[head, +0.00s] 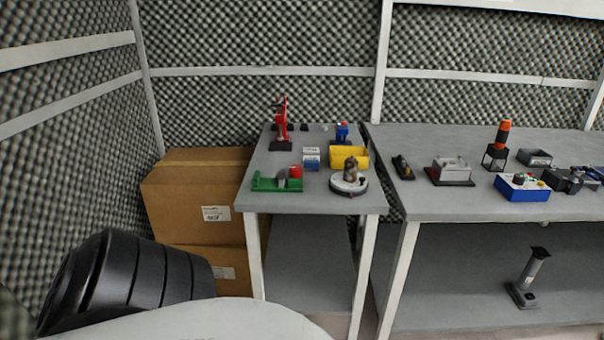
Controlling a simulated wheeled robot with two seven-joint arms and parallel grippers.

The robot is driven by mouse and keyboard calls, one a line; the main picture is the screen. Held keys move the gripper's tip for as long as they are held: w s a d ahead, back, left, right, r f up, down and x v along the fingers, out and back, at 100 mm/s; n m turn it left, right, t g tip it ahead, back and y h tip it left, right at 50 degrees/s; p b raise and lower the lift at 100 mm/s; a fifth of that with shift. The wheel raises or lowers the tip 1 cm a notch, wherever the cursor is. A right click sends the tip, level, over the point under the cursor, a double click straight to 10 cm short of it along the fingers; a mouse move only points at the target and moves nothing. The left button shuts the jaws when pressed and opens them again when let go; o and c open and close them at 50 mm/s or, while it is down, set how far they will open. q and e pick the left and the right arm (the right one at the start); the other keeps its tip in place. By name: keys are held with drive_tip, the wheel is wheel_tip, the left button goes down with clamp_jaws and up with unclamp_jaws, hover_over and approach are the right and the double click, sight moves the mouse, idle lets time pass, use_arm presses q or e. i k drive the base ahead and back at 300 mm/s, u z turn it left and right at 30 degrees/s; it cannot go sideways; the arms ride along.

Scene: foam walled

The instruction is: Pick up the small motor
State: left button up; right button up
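I cannot tell for certain which item is the small motor. On the smaller grey table (310,201), a dark brownish cylindrical part (350,171) stands on a round pale base (349,187) near the front right. A small blue device (342,132) stands on a dark base at the back right. On the right table, dark machine-like parts (563,181) sit near the right side. Neither of my grippers shows in the head view. A black ribbed part and a white curved surface at the lower left look like parts of my own body.
The smaller table also holds a red upright tool (281,122), a yellow bin (349,157), a blue-white box (311,158) and a green fixture (278,181). Brown cartons (190,200) stand left of it. The larger table (440,205) is right, across a narrow gap.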

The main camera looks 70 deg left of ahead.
sight(351, 164)
drive_tip(key=k, duration=0.1)
drive_tip(key=u, duration=1.4)
